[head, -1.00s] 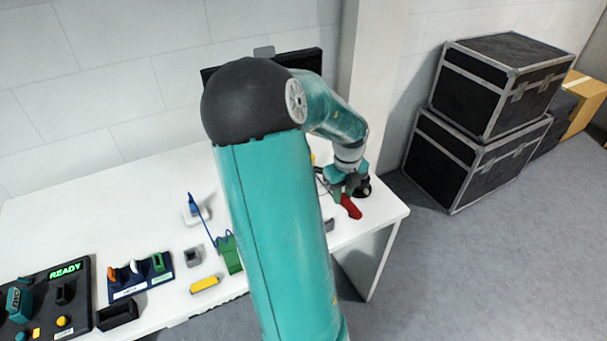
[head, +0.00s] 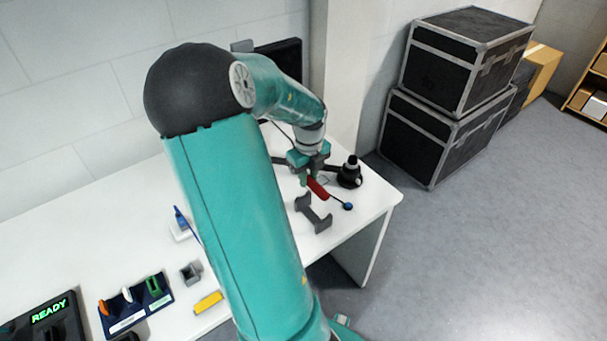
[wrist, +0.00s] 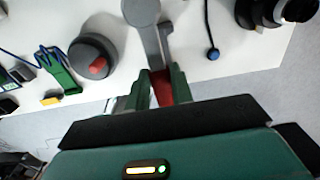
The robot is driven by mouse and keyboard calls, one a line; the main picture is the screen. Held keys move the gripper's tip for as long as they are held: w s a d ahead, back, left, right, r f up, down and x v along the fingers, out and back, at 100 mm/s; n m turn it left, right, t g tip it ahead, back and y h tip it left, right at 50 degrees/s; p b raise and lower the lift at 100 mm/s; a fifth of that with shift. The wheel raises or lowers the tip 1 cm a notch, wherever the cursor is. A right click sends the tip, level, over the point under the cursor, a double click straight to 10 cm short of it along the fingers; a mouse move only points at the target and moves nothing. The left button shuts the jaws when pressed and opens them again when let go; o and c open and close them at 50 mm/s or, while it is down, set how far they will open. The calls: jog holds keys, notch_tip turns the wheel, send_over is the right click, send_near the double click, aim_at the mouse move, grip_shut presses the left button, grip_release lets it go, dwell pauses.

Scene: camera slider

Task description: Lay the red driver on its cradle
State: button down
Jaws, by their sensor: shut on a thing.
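My gripper (head: 308,172) points down over the right part of the white table and is shut on the red driver (head: 318,187). In the wrist view the red driver (wrist: 162,88) shows between the two green fingers (wrist: 158,88). In the head view it is tilted, sloping down to the right. A grey cradle (head: 314,213) with two raised ends and a bar between them stands just below the driver in the picture. It seems to show ahead of the fingers in the wrist view (wrist: 152,40). The driver looks apart from the cradle; the exact height is unclear.
A black round-based object (head: 349,174) stands right of my gripper. A blue ball on a black cord (head: 348,206) lies beside the cradle, near the edge of the white table (head: 372,208). A grey round object with red (wrist: 92,58) sits left of my fingers.

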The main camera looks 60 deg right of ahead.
aim_at(309, 178)
jog(key=shift+s, duration=0.1)
jog(key=shift+f, duration=0.4)
jog(key=shift+s+f, duration=0.1)
jog(key=shift+f, duration=3.7)
jog(key=shift+f, duration=0.3)
jog(key=c, duration=1.1)
grip_release()
jog(key=shift+c, duration=0.2)
notch_tip(309, 178, up, 14)
jog(key=shift+f, duration=0.1)
